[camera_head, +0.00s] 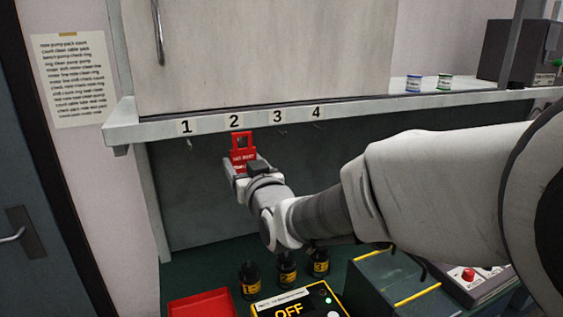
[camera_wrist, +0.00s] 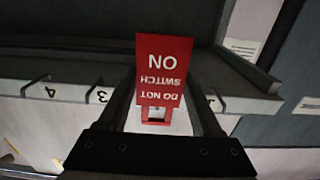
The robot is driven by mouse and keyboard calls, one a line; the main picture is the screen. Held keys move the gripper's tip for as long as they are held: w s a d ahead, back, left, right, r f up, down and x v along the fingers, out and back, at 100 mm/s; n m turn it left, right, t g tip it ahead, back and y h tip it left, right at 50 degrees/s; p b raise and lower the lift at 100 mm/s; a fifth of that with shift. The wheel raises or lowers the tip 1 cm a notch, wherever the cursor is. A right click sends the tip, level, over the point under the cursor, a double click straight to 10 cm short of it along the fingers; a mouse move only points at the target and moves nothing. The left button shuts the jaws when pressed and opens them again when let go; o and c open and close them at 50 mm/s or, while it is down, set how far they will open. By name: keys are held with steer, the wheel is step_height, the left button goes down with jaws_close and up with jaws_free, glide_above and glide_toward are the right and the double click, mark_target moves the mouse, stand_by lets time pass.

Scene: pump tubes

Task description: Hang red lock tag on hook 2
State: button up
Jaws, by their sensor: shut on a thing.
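The red lock tag (camera_head: 243,157) is upright between the fingers of my gripper (camera_head: 242,168), which is shut on it. Its square window frame points up, just under the shelf edge and below the number 2 label (camera_head: 234,121). In the wrist view the tag (camera_wrist: 162,75) appears upside down between the fingers, with its white lettering facing the camera. Hook 2 cannot be made out; the tag covers the area under its label. I cannot tell whether the tag touches the hook.
Hook 1 (camera_head: 188,142), hook 3 (camera_head: 281,133) and hook 4 (camera_head: 317,125) hang empty under the shelf edge (camera_head: 350,110). Below are a red tray (camera_head: 203,306), several black bottles (camera_head: 287,270) and a box reading OFF (camera_head: 292,304). A cabinet front (camera_head: 250,50) stands above the shelf.

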steer(key=shift+p+x, duration=0.65)
steer(key=shift+x, duration=0.65)
steer(key=shift+w+a+f+b, duration=0.35)
steer(key=shift+w+f+b, duration=0.35)
steer(key=shift+b, duration=0.7)
steer(key=o, duration=1.4)
steer(key=shift+s, duration=0.1)
